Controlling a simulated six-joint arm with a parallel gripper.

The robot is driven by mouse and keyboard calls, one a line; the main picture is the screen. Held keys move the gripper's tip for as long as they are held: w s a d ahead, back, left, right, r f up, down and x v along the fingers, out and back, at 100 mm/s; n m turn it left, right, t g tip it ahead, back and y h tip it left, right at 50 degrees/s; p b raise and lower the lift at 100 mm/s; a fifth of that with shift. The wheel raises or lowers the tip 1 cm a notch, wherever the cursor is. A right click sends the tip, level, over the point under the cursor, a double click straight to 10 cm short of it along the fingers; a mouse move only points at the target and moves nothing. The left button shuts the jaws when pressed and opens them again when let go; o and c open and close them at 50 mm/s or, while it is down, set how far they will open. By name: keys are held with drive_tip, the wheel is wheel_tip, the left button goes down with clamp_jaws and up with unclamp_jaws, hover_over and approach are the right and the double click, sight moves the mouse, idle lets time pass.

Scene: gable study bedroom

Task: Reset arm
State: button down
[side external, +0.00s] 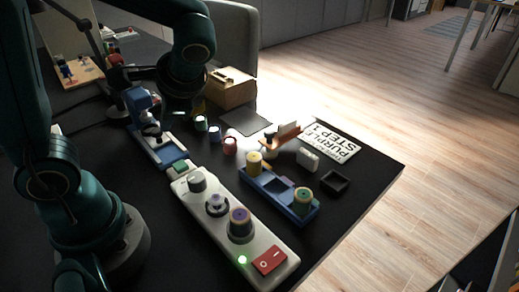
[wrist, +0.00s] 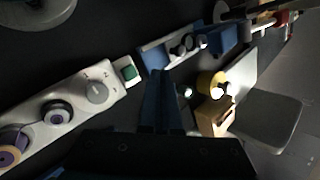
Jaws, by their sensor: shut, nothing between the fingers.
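My gripper (wrist: 162,76) is shut and empty, its fingers together in the middle of the wrist view. In the side view my dark teal arm bends down over the back of the black table (side external: 355,190), near the blue stand (side external: 172,154); the fingertips are hard to make out there. The white control panel (side external: 266,238) lies at the front with dials, a purple-and-yellow spool (side external: 240,222), a lit green lamp and a red switch (side external: 270,261). It also shows at the left of the wrist view (wrist: 75,90).
A blue tray (side external: 268,188) holds a yellow spool (side external: 253,163) and a green-topped spool (side external: 303,200). A cardboard box (side external: 230,90) stands behind.

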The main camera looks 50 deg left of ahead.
drive_tip(key=s+d+r+n+t+h, duration=0.2)
drive_tip(key=d+t+h, duration=0.4)
drive_tip(key=d, duration=0.4)
drive_tip(key=s+n+h, duration=0.1)
drive_tip(key=n, duration=0.1)
drive_tip(key=shift+d+r+n, duration=0.3)
drive_tip(key=shift+r+n, duration=0.1)
